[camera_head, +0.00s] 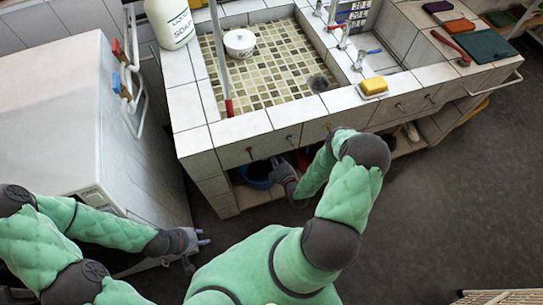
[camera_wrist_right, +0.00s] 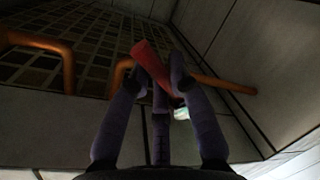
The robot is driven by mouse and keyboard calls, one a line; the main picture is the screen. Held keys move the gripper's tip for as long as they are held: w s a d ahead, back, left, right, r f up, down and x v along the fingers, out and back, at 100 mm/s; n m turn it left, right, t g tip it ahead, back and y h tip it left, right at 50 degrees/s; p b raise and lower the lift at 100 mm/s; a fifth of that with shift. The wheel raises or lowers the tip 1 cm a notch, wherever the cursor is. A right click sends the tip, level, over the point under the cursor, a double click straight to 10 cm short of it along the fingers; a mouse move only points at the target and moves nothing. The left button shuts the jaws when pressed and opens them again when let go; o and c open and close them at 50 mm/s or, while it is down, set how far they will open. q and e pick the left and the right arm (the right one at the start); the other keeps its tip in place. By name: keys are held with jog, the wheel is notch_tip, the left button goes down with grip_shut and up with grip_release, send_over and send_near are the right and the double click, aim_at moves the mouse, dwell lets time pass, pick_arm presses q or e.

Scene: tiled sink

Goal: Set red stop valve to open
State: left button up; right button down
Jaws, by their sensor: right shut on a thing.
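The red stop valve handle (camera_wrist_right: 151,64) shows in the right wrist view as a tilted red lever beside copper pipe. My right gripper (camera_wrist_right: 162,75) has its fingers closed around it. In the head view my right gripper (camera_head: 280,166) reaches under the sink's front edge, and the valve cannot be made out there. My left gripper (camera_head: 202,252) is low at the left, beside the white appliance, with its fingers spread and nothing between them.
Copper pipes (camera_wrist_right: 68,68) run close to the right gripper. A blue bowl (camera_head: 256,178) stands under the tiled sink counter (camera_head: 240,128). A white appliance (camera_head: 75,110) with a towel rail stands at the left. The dark floor (camera_head: 450,200) at the right is clear.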

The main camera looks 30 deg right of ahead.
jog(key=n, duration=0.1)
jog(key=r+n+p, duration=0.1)
jog(key=n, duration=0.1)
jog(key=shift+d+r+h, duration=0.2)
jog(key=shift+r+h, duration=0.05)
jog(key=shift+h, duration=0.15)
jog(key=shift+s+r+n+g+h+p, duration=0.1)
jog(key=shift+r+n+g+h+p, duration=0.15)
jog(key=shift+n, duration=0.5)
jog(key=shift+r+n+g+h+p, duration=0.15)
jog(key=shift+r+n+p, duration=0.2)
jog(key=shift+n, duration=0.4)
jog(key=c, duration=1.4)
grip_release()
jog(key=shift+s, duration=0.1)
jog(key=v, duration=1.1)
jog(key=shift+s+a, duration=0.1)
jog(key=shift+s, duration=0.25)
